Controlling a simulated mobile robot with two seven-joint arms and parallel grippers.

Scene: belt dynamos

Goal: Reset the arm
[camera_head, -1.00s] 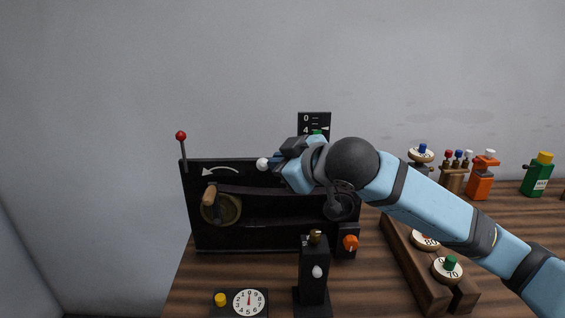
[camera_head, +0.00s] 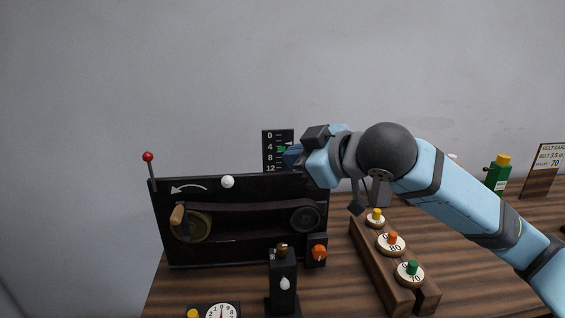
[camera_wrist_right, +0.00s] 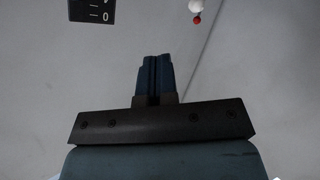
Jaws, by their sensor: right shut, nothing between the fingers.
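My right arm comes in from the right in the head view. Its gripper (camera_head: 293,155) hangs by the top right corner of the black belt machine (camera_head: 240,258), in front of the lower part of the dark scale plate (camera_head: 270,137). In the right wrist view the gripper's blue fingers (camera_wrist_right: 155,75) are together with nothing between them. A corner of the scale plate (camera_wrist_right: 92,10) shows there at the top left. A white knob (camera_wrist_right: 196,6) and a red ball (camera_wrist_right: 197,20) show at the top. My left gripper is not in view.
The machine carries a wooden crank handle (camera_head: 177,214), a red-tipped lever (camera_head: 148,157) and a white knob (camera_head: 227,182). A black post (camera_head: 284,290) and a dial (camera_head: 221,313) stand in front. A wooden rack (camera_head: 370,255) holds several pulleys. A green bottle (camera_head: 497,178) stands right.

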